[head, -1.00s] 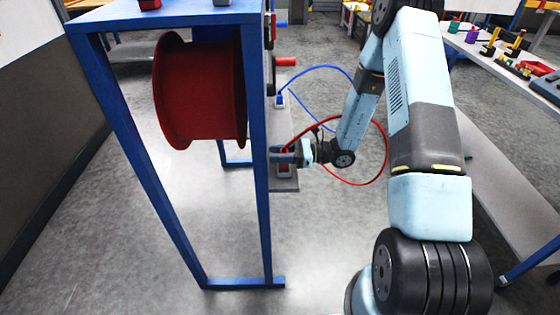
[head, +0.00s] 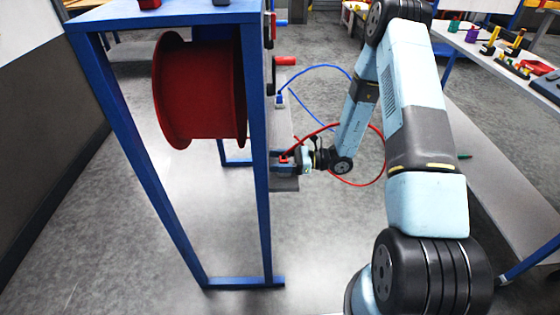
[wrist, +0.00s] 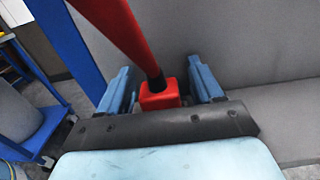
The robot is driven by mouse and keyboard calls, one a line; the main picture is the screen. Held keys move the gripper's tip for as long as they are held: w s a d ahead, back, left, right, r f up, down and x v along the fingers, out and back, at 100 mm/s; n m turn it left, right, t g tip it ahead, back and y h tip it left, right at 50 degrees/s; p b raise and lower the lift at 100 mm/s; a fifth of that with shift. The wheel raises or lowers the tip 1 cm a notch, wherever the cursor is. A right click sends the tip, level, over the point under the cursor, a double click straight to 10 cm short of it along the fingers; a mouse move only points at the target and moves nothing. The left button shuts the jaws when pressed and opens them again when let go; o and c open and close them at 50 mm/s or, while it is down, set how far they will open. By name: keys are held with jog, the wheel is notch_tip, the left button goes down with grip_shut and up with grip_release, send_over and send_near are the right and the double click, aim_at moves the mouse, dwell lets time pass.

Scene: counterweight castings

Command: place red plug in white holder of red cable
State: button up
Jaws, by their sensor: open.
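The red plug (wrist: 160,97) stands upright between my gripper's two fingers in the wrist view, with gaps on both sides. Its red cable (wrist: 112,28) rises from its top. In the head view the red plug (head: 284,158) shows as a small red patch at my gripper (head: 288,165), beside the blue frame's post, over the grey shelf. My gripper (wrist: 161,88) is open around the plug. The white holder of the red cable is hidden behind my gripper and the plug, so I cannot tell how deep the plug sits.
A blue plug (head: 280,98) with a blue cable stands farther back on the same shelf. A large red reel (head: 200,90) hangs in the blue frame (head: 262,215) to the left. A bench (head: 505,190) stands at the right. The red cable loops right, behind my arm.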

jog(key=shift+d+r, duration=0.15)
jog(key=d, duration=1.2)
jog(key=s+r+n+g+h, duration=0.2)
jog(key=s+r+n+h, duration=0.35)
jog(key=r, duration=0.45)
jog(key=s+r+n+g+h, duration=0.2)
jog(key=s+r+n+h, duration=0.3)
jog(key=r, duration=0.6)
jog(key=s+d+r+n+t+h, duration=0.3)
jog(key=s+r+n+t, duration=0.1)
jog(key=s+r, duration=0.3)
jog(key=s+d+r+n+t+h, duration=0.4)
jog(key=s+r+t, duration=0.1)
jog(key=s+r, duration=0.3)
jog(key=shift+r, duration=0.9)
jog(key=shift+h, duration=0.25)
